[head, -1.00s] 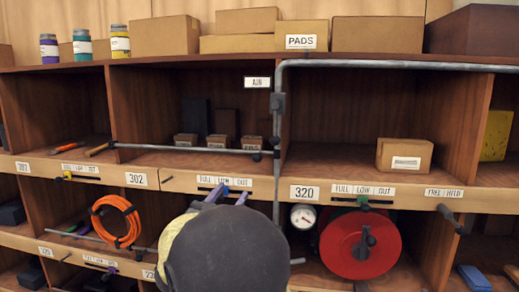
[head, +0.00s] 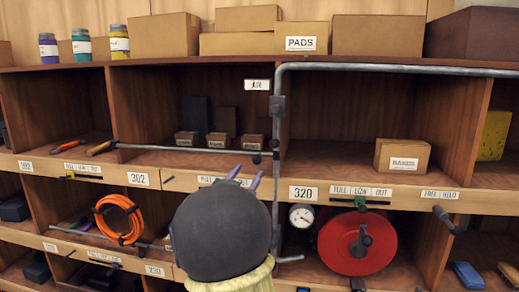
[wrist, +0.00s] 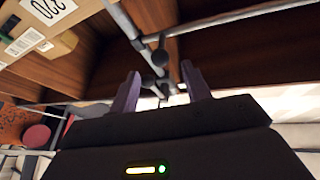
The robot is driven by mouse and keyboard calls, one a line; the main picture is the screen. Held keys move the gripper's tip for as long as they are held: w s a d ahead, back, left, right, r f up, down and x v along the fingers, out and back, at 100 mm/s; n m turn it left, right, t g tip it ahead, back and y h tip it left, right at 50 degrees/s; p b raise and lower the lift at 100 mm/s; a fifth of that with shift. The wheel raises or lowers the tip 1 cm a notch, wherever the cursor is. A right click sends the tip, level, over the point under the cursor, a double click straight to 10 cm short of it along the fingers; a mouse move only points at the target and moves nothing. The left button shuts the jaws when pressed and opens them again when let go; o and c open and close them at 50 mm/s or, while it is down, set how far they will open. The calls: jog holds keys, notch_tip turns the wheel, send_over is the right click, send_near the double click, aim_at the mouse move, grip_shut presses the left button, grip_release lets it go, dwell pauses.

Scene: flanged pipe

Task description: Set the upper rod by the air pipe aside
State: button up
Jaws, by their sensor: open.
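The upper rod (head: 190,149) is a thin grey bar across the front of the upper compartment above label 302. Its dark knobbed right end (head: 257,159) is beside the upright grey air pipe (head: 277,130), under the AIR sign (head: 257,85). My gripper (head: 245,176) has its purple fingers apart and empty, just below that end and left of the pipe. In the wrist view the fingers (wrist: 160,78) point at a dark knob (wrist: 160,50) near the pipe. A grey rod (wrist: 240,20) runs right from there; I cannot tell which rod it is.
Right of the pipe are a gauge (head: 302,216), a red reel (head: 357,243) and a carton (head: 402,157). Small boxes (head: 218,140) stand behind the upper rod. The shelf lip (head: 180,180) is close to my gripper.

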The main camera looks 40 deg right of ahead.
jog(key=p+x, duration=0.4)
jog(key=x, duration=0.4)
jog(key=shift+w+d+r, duration=0.15)
jog(key=shift+w+d, duration=0.05)
jog(key=shift+d, duration=0.1)
grip_shut()
